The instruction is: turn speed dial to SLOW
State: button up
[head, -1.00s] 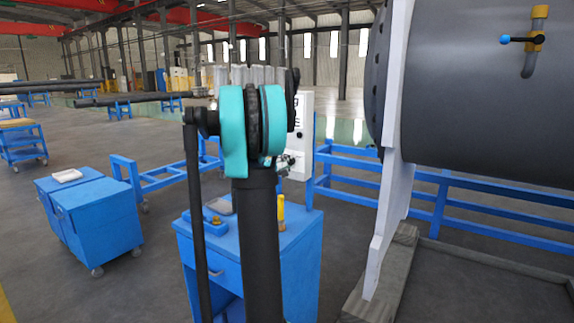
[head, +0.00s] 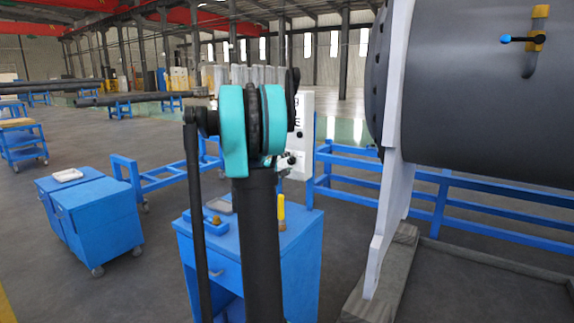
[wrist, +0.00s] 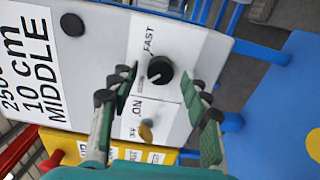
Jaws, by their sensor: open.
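The black round speed dial (wrist: 160,70) sits on a white panel face in the wrist view, with the word FAST printed above it. Small print left of the dial is too small to read and is partly behind a finger. My gripper (wrist: 162,82) is open, with one green-padded finger on each side of the dial. The fingers appear apart from the dial; their depth to the panel is hard to judge. In the head view the white control box (head: 301,135) stands behind my arm, which hides part of it.
An ON switch with a yellowish knob (wrist: 146,132) is below the dial. A large-print label (wrist: 35,65) is at left. A blue cart (head: 300,255) holding a yellow-handled tool (head: 281,212) stands below my arm. The large grey shell (head: 480,100) is at right.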

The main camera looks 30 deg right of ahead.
jog(key=v, duration=1.2)
jog(key=shift+s+f, duration=0.1)
jog(key=shift+f, duration=0.05)
jog(key=s+a+f+m+y, duration=0.1)
jog(key=s+a+f+y, duration=0.1)
jog(key=s+a+f, duration=0.2)
jog(key=s+a+f+m+g+y, duration=0.1)
jog(key=s+a+f+y, duration=0.2)
jog(key=f, duration=0.4)
jog(key=s+a+f+m+y, duration=0.1)
jog(key=s+a+f+y, duration=0.2)
jog(key=s+a+f, duration=0.2)
jog(key=shift+a+f+g, duration=0.1)
jog(key=shift+f+g, duration=0.15)
jog(key=shift+g, duration=0.05)
jog(key=s+a+f+y, duration=0.4)
jog(key=s+a+f, duration=0.1)
jog(key=a, duration=0.4)
jog(key=s+a+f+m+g+y, duration=0.1)
jog(key=s+a+f+y, duration=0.3)
jog(key=a, duration=0.6)
jog(key=s+f, duration=0.2)
jog(key=s, duration=0.1)
jog(key=shift+y, duration=0.3)
jog(key=shift+r, duration=0.1)
jog(key=shift+c, duration=0.6)
